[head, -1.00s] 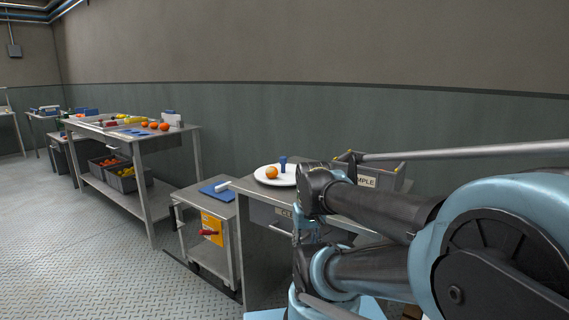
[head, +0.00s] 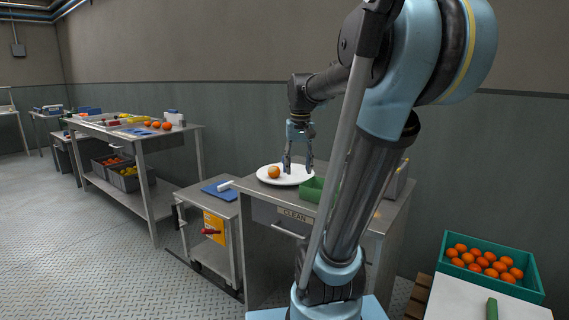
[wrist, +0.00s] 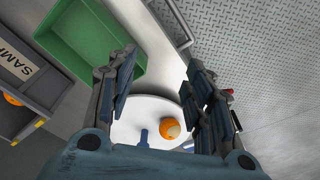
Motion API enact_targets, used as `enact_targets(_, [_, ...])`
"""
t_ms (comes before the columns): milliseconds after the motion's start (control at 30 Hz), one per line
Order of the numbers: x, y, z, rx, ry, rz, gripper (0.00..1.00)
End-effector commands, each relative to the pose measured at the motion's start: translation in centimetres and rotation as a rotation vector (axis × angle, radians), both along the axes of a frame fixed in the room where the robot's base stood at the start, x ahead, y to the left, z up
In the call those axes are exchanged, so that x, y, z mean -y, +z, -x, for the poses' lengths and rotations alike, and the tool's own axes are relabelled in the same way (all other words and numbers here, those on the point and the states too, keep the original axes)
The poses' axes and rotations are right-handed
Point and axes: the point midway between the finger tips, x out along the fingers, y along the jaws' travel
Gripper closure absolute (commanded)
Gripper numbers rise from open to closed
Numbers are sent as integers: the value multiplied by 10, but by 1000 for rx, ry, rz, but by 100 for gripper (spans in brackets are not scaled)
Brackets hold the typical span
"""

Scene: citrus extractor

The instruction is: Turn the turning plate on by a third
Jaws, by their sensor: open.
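The turning plate (head: 268,181) is a white round disc on the steel table, and it also shows in the wrist view (wrist: 150,108). An orange (head: 273,172) sits on its left part in the head view. A blue upright peg (wrist: 143,137) stands on the plate beside the orange (wrist: 170,129) in the wrist view; in the head view my gripper hides it. My gripper (head: 298,172) points down over the right part of the plate. Its fingers (wrist: 160,80) are spread with nothing between them. I cannot tell whether the fingertips touch the plate.
A green tray (head: 313,190) stands close beside the plate, right of my gripper. A grey bin labelled SAMPLE (wrist: 38,85) is behind it. A low cart (head: 207,222) with a blue mat stands left of the table. A teal crate of oranges (head: 492,279) is at right.

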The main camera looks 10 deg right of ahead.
Motion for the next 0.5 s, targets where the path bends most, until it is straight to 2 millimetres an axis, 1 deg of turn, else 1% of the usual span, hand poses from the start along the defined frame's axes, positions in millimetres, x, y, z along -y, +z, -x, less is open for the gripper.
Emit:
enact_targets(33, [0,12,-18,-7,-5,-1,53])
enact_targets(200, [-1,43,-70,-27,-23,-2,53])
enact_targets(300, [-1,58,-101,-40,-34,-3,53])
enact_targets(467, [-1,78,-152,-60,-52,-5,53])
enact_targets(500, [-1,82,-164,-65,-57,-5,53])
